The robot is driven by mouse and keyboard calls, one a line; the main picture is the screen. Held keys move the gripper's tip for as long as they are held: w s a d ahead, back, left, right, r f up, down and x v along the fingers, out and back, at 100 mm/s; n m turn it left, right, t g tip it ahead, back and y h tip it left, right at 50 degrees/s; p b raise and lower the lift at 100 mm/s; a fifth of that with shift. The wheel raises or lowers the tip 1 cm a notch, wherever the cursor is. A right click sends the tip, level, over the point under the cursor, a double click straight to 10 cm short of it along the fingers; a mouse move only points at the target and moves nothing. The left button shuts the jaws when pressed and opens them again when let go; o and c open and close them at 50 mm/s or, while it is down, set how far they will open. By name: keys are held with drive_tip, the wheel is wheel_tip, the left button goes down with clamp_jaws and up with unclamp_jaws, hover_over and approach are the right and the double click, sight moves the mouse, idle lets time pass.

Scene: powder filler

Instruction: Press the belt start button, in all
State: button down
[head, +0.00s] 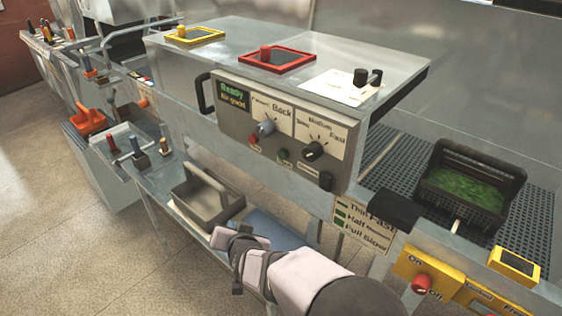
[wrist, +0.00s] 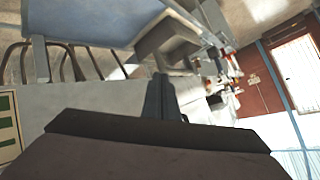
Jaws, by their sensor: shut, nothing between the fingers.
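The grey control panel (head: 235,135) stands on the front of the metal machine in the head view. It carries a small red button (head: 254,138), a small green button (head: 284,155) and a black button or knob (head: 325,180). I cannot read which one is the belt start button. My gripper (head: 220,238) is shut and empty, low in front of the machine and below the panel, apart from the buttons. In the wrist view its closed fingers (wrist: 160,98) point towards the lower shelf area. The panel's buttons do not show there.
Two dials (head: 265,129) (head: 313,150) sit on the panel. A grey bin with a handle (head: 205,205) stands on the lower shelf near my gripper. A yellow box with a red On/Off knob (head: 421,284) is at lower right. A black tray of green powder (head: 465,185) is at right.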

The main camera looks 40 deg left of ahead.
sight(283, 154)
drive_tip(key=w+r+m+t+y, duration=0.1)
drive_tip(key=w+r+m+t, duration=0.3)
drive_tip(key=r, duration=0.7)
drive_tip(key=w+t, duration=0.2)
drive_tip(key=w, duration=0.1)
drive_tip(key=shift+w+r+y, duration=0.25)
drive_tip(key=shift+w+y, duration=0.15)
drive_tip(key=shift+w, duration=0.1)
drive_tip(key=w+b, duration=0.1)
drive_tip(key=w, duration=0.7)
drive_tip(key=shift+w+b, duration=0.3)
drive_tip(key=shift+w+f, duration=0.1)
drive_tip(key=shift+w, duration=0.1)
idle(1.1)
drive_tip(key=shift+w+b, duration=0.25)
drive_tip(key=shift+b, duration=0.05)
